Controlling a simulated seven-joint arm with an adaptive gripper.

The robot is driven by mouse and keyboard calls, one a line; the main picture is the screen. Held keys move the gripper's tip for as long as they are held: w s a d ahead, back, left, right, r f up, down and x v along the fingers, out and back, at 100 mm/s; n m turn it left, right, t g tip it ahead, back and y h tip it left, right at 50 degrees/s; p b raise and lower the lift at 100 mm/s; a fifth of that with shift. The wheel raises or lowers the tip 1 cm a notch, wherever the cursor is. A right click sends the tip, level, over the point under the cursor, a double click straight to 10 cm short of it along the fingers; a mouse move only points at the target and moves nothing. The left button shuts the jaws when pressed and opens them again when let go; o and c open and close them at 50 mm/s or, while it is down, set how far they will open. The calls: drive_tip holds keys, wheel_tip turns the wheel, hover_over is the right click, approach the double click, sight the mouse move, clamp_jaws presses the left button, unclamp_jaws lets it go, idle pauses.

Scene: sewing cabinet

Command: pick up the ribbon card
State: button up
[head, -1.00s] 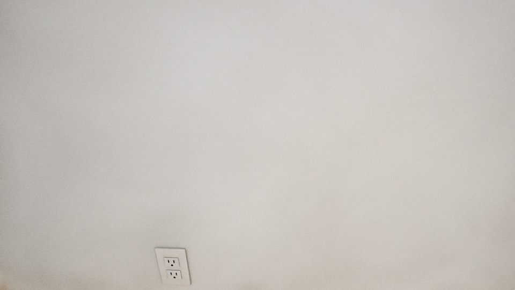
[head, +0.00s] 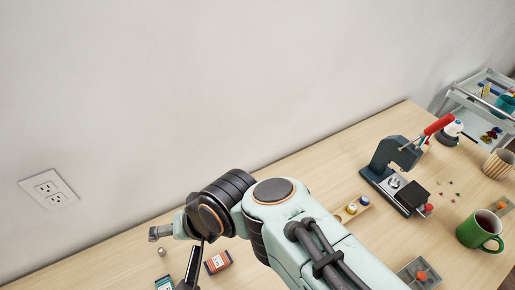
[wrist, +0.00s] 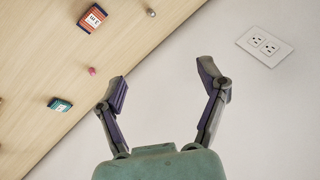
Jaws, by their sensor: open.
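Two small card-like or box-like things lie on the wooden table; I cannot tell for sure which is the ribbon card. One is red and dark blue with a white label (head: 218,262); in the wrist view it lies at the top left (wrist: 92,18). The other is teal with an orange-red edge (wrist: 60,104), left of my gripper in the wrist view; it is partly cut off at the bottom of the head view (head: 164,283). My gripper (wrist: 167,86) is open and empty, apart from both, with the wall and table edge behind its fingers.
A pink ball (wrist: 92,71) and a small metal piece (wrist: 151,12) lie near the two things. The wall with an outlet (head: 48,190) borders the table (head: 330,160). A press with a red handle (head: 395,170), a green mug (head: 478,231) and a grey tray (head: 408,273) stand right.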

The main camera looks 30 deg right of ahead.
drive_tip(key=w+a+m+t+y, duration=0.1)
drive_tip(key=w+a+m+y, duration=0.1)
drive_tip(key=w+m, duration=0.35)
drive_tip(key=w+d+f+m+t+y, duration=0.1)
drive_tip(key=w+d+f+m+t, duration=0.15)
drive_tip(key=w+d+m, duration=0.35)
drive_tip(key=w+d+f+m+t, duration=0.2)
drive_tip(key=w+d+m+t, duration=0.1)
drive_tip(key=w+d+m, duration=0.3)
drive_tip(key=d+f+m+t+h, duration=0.2)
drive_tip(key=d+f+m+h, duration=0.2)
drive_tip(key=d+f+m, duration=0.75)
drive_tip(key=s+d+f+m+h, duration=0.1)
drive_tip(key=s+d+f, duration=0.2)
drive_tip(key=s+d+f+m+h, duration=0.1)
drive_tip(key=s+d+f, duration=0.2)
drive_tip(key=f, duration=0.1)
drive_tip(key=s+d+f+m+h, duration=0.1)
drive_tip(key=s+d+f, duration=0.2)
drive_tip(key=d, duration=0.1)
drive_tip(key=shift+s+f+m, duration=0.2)
drive_tip(key=shift+s+m, duration=0.1)
drive_tip(key=shift+s, duration=0.05)
drive_tip(key=shift+d, duration=0.25)
drive_tip(key=shift+g, duration=0.25)
drive_tip(key=x, duration=0.6)
drive_tip(key=shift+w+d, duration=0.1)
drive_tip(key=shift+w, duration=0.15)
